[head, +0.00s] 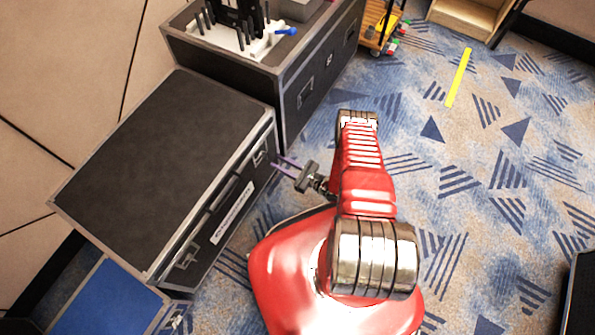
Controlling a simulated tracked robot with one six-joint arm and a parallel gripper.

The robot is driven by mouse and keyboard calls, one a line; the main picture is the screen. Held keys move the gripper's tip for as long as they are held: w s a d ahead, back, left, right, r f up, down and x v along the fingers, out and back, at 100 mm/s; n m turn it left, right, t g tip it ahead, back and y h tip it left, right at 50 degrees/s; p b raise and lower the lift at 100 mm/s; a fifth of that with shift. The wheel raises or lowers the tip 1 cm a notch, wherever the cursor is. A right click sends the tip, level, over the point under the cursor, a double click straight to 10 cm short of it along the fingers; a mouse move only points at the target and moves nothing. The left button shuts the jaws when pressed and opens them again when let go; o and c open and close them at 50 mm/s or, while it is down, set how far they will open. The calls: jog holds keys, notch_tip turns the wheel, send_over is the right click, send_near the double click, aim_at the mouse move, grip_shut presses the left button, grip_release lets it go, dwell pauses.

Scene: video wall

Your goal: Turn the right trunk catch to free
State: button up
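The black trunk (150,165) with metal edges stands at the left, its lid down. Its right catch (260,156) is a small metal fitting near the right end of the front face. The left catch (186,256) is near the other end. My gripper (276,163) points left at the right catch, with its two thin purple fingers apart and nothing visible between them. The fingertips are close to the catch; I cannot tell whether they touch it. The catch is too small to tell how it is turned.
A taller black case (290,85) with gear on top stands just behind the trunk. A blue-topped case (105,300) is at the lower left. A wooden cart (378,28) stands at the back. Patterned carpet (490,170) to the right is mostly free.

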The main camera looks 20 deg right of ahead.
jog(key=v, duration=0.8)
dwell(0.5)
